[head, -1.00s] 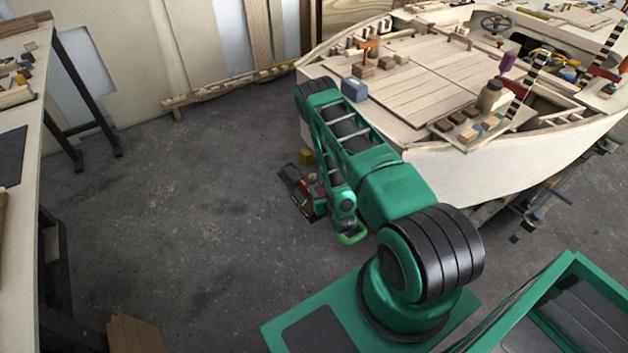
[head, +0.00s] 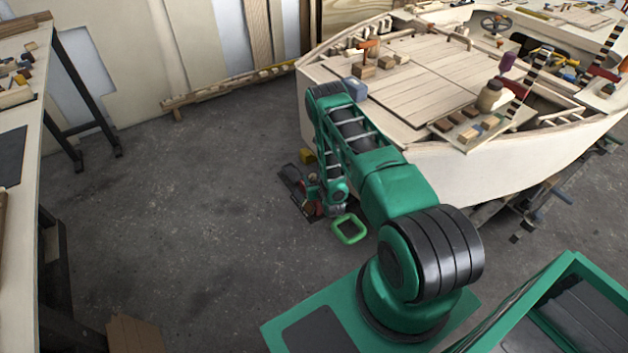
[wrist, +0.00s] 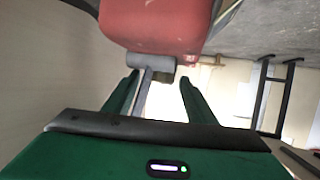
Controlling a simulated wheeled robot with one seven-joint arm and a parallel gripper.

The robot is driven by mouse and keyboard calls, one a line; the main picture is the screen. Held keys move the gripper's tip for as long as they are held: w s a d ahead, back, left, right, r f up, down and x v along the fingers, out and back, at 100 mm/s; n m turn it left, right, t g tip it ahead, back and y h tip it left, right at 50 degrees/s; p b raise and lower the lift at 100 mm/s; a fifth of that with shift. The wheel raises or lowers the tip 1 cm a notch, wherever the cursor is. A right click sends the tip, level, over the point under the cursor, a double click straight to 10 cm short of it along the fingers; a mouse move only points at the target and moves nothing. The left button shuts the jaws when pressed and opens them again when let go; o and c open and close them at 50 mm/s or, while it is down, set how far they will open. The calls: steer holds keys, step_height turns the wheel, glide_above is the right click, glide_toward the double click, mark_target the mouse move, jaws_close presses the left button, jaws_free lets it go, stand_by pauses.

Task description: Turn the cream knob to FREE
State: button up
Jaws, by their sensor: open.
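In the wrist view my gripper (wrist: 155,90) is open, its two green fingers pointing away from the camera. A grey bar with a short grey crosspiece (wrist: 150,66) shows between and just beyond the fingers, under a red body (wrist: 155,22). I cannot tell whether the fingers touch the bar. No cream knob with a readable FREE mark can be made out in either view. In the head view my forearm hangs down beside the hull, and my fingers cannot be made out there.
The plywood hull (head: 450,175) stands close to my arm on the right. A red and dark object (head: 308,195) sits low by the hull, partly behind my arm. A workbench (head: 45,120) runs along the left.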

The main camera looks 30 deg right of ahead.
steer(key=shift+c, duration=0.6)
steer(key=c, duration=0.9)
steer(key=shift+s+f+n+y, duration=0.3)
steer(key=shift+s+n+y, duration=0.05)
steer(key=shift+n+y, duration=0.15)
steer(key=shift+d, duration=0.1)
steer(key=shift+n+y, duration=0.3)
steer(key=shift+y, duration=0.1)
steer(key=shift+s+d+n+y, duration=0.1)
steer(key=shift+d+n+y, duration=0.1)
steer(key=shift+n+y, duration=0.1)
steer(key=shift+r+n+y, duration=0.15)
steer(key=shift+n+y, duration=0.15)
steer(key=shift+y, duration=0.1)
steer(key=shift+w, duration=0.2)
